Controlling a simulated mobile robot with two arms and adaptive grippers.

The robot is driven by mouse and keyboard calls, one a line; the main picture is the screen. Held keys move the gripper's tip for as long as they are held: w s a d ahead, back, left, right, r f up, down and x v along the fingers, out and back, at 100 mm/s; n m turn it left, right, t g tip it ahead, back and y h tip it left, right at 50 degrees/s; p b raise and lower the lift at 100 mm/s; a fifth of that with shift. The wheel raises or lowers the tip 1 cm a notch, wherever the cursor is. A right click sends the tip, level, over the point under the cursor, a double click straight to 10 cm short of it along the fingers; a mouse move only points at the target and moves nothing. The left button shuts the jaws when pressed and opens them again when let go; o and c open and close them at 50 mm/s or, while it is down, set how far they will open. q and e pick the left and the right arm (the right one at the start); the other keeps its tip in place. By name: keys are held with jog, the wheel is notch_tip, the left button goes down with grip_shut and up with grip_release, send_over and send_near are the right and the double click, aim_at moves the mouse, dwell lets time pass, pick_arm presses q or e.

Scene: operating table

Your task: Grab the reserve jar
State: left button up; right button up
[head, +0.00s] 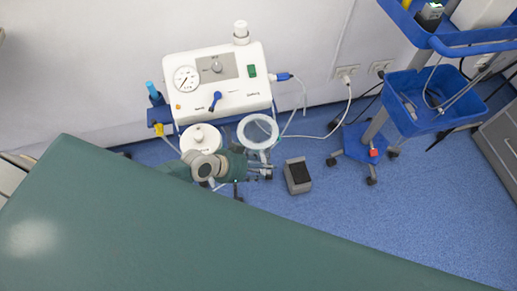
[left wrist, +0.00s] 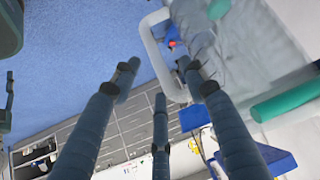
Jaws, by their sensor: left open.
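A clear jar with a white ring rim (head: 257,131) hangs on the front right of the white suction machine. A second jar with a white lid (head: 201,137) hangs to its left. Which one is the reserve jar is not marked legibly. My left gripper (head: 268,168) is open, in front of and just below the ringed jar in the head view. In the left wrist view, the open fingers (left wrist: 160,72) spread apart with nothing clearly between them. A white loop (left wrist: 152,42) and clear surface (left wrist: 215,40) show beyond them; contact cannot be told. My right gripper is not in view.
The suction machine (head: 217,83) stands against the wall. The green operating table (head: 150,225) fills the foreground below my arm. A grey foot pedal (head: 297,175) is on the blue floor, right of the gripper. A blue trolley (head: 420,105) and hanging cables are farther right.

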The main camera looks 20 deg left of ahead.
pick_arm(q)
jog(key=shift+x, duration=0.9)
jog(key=shift+c, duration=0.5)
grip_shut()
jog(key=shift+r, duration=0.1)
jog(key=shift+r, duration=0.2)
